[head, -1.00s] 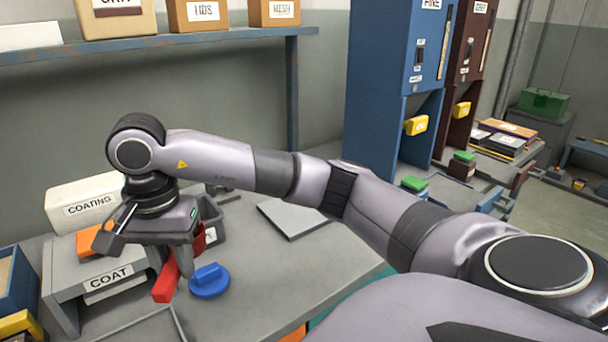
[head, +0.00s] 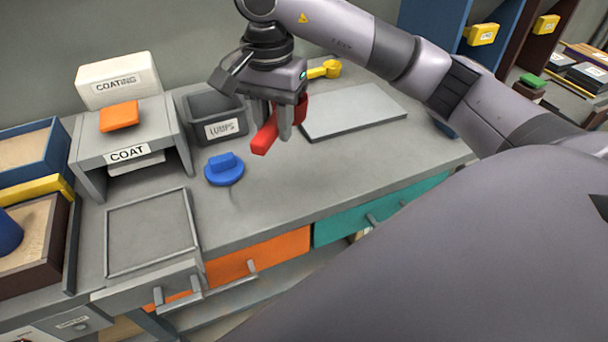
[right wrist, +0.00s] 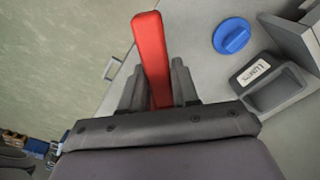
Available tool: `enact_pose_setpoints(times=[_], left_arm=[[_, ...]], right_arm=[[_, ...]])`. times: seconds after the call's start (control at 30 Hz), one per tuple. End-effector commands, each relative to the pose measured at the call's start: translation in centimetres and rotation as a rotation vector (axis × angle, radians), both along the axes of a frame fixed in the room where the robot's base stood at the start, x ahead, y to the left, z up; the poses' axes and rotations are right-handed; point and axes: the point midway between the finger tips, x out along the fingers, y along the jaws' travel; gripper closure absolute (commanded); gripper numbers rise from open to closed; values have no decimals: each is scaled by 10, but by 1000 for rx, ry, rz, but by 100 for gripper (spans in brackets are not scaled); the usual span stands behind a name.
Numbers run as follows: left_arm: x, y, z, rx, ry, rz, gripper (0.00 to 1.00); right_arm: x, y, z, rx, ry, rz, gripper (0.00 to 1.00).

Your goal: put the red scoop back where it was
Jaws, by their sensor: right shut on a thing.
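My right gripper (head: 280,128) is shut on the red scoop (head: 264,137) and holds it over the grey worktop. One red end sticks out toward the lower left; another red part shows behind the fingers. In the right wrist view, the red bar of the scoop (right wrist: 151,50) stands out between the fingers (right wrist: 160,88). The gripper is just right of the grey LUMPS bin (head: 191,126) and left of a flat grey plate (head: 355,112). The scoop's bowl is not clearly seen. My left gripper is not in view.
A blue knobbed disc (head: 224,170) lies on the worktop in front of the bin. A yellow scoop (head: 325,70) lies behind the gripper. The COAT stand (head: 165,135) and an empty grey tray (head: 150,272) are at left. Clear worktop (head: 300,185) lies in front of the plate.

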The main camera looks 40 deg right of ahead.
Motion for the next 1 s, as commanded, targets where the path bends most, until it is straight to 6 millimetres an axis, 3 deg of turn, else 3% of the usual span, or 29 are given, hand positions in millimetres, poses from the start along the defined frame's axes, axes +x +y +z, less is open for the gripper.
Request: enact_pose_setpoints(times=[0.17,0.63,1.0], left_arm=[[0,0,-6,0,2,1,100],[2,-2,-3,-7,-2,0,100],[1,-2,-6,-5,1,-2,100]], right_arm=[[-1,0,-23,1,6,1,100],[-1,0,-133,0,6,-1,100],[-1,0,-170,-1,3,-1,100]])
